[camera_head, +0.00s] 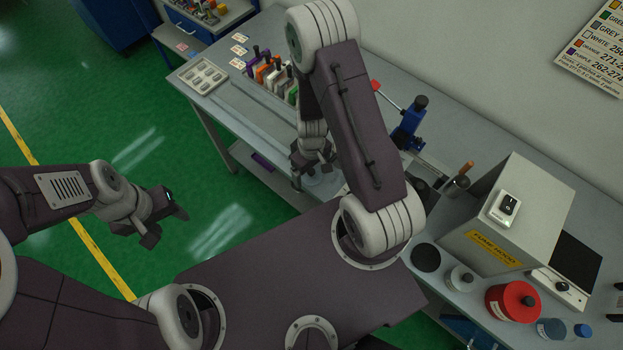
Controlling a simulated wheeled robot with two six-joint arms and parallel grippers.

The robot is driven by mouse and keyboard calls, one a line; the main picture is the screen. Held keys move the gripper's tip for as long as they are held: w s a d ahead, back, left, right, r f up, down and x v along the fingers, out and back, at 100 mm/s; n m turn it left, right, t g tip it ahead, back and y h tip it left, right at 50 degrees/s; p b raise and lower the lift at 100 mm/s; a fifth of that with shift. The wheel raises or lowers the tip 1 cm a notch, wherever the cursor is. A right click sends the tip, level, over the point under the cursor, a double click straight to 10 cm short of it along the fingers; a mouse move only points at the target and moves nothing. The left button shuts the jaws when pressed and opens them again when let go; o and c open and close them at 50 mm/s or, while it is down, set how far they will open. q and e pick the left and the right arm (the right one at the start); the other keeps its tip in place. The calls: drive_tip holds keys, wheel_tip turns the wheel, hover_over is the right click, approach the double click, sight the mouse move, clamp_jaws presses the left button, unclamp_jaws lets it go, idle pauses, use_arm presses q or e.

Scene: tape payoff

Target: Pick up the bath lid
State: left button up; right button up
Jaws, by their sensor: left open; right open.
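I cannot tell for sure which thing is the bath lid. A small dark round piece with a knob (461,182) sits beside the grey fume hood box (530,215), partly behind my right arm. A flat black disc (426,258) lies on the bench in front of the box. My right gripper (312,177) is open, pointing down by the bench's front edge, apart from both and to their left. My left gripper (167,227) is open and empty over the green floor, far from the bench.
The grey bench (262,118) runs along the wall. It holds a white tray (203,76), several coloured-handled tools (275,75), a blue press-like device (409,125), a white jar (460,278) and a red can (513,301). My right arm hides the bench middle. Open floor lies left.

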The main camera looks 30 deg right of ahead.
sight(311, 172)
drive_tip(key=shift+w+f, duration=0.2)
drive_tip(key=shift+f, duration=0.35)
drive_tip(key=shift+r, duration=0.15)
drive_tip(key=shift+s+r, duration=0.1)
drive_tip(key=shift+s, duration=0.05)
drive_tip(key=c, duration=1.4)
use_arm(q)
drive_tip(key=shift+w+f, duration=0.15)
drive_tip(key=shift+f, duration=0.25)
wheel_tip(311, 172, up, 18)
drive_tip(key=p, duration=1.8)
use_arm(e)
wheel_tip(311, 172, up, 18)
drive_tip(key=shift+s, duration=0.1)
